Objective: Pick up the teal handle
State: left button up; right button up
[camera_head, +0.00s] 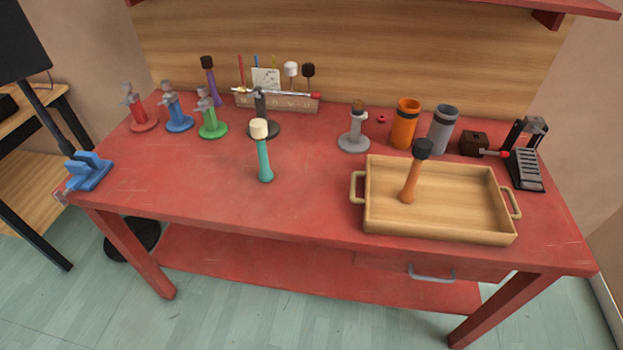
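The teal handle (265,162) stands roughly upright on the red table, left of its middle. A cream cylindrical head (259,129) sits at its upper end. No gripper touches it, and the space around its base is clear. Neither of my grippers is in view.
A wooden tray (368,210) holds an orange-handled, black-headed mallet (411,182) at right. Red, blue and green stands (211,122) are at left; a black stand (261,118) is behind. Orange and grey cups (441,130) stand behind the tray. A blue vise (88,172) sits at the left edge.

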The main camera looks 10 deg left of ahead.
aim_at(266, 175)
jog(key=z, duration=0.7)
jog(key=i, duration=0.8)
jog(key=u, duration=0.8)
